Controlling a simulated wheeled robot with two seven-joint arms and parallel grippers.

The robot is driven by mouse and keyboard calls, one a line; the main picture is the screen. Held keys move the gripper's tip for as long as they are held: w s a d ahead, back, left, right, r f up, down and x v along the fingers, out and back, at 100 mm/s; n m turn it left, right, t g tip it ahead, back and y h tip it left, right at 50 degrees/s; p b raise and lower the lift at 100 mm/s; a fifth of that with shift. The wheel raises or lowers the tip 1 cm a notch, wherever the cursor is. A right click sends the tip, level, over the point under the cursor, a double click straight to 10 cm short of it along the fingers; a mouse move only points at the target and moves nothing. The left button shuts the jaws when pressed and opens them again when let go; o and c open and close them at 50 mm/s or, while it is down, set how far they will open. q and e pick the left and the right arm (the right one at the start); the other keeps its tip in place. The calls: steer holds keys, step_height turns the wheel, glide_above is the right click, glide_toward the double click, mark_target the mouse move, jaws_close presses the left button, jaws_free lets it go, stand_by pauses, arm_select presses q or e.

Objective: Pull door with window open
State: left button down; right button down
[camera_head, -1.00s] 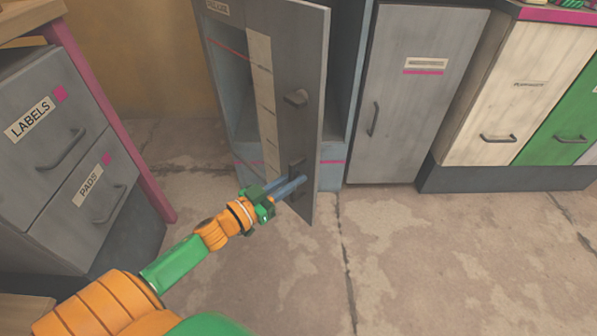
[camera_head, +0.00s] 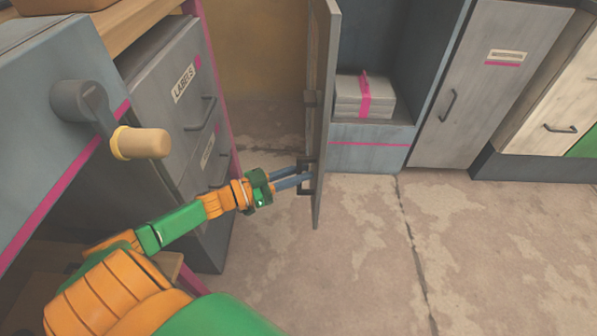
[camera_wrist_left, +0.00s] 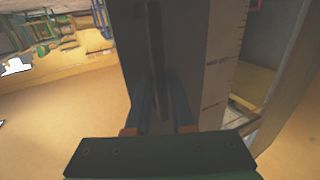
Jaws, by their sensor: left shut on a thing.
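The grey door (camera_head: 322,120) stands wide open and shows nearly edge-on. I cannot make out its window clearly from this angle. My left gripper (camera_head: 306,178) is shut on the dark door handle (camera_head: 304,190) low on the door. In the left wrist view the handle is a dark upright bar (camera_wrist_left: 157,60) between the two blue fingers (camera_wrist_left: 160,112), in front of the grey door face (camera_wrist_left: 195,60). The open cabinet (camera_head: 370,142) stands behind the door, with a pink-banded pale stack (camera_head: 364,97) inside. My right gripper is not in view.
A grey drawer unit (camera_head: 178,120) marked LABELS stands left of the door. A crank with a wooden knob (camera_head: 142,143) juts out nearer at left. A closed grey cabinet door (camera_head: 480,85) stands at right. The floor (camera_head: 370,260) is clear.

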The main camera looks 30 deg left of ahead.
arm_select(q)
steer(key=shift+s+a, duration=0.2)
steer(key=shift+a, duration=0.05)
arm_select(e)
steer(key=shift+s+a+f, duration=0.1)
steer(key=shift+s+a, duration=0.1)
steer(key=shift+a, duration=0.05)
arm_select(q)
steer(key=c, duration=0.9)
jaws_free()
steer(key=shift+o, duration=0.2)
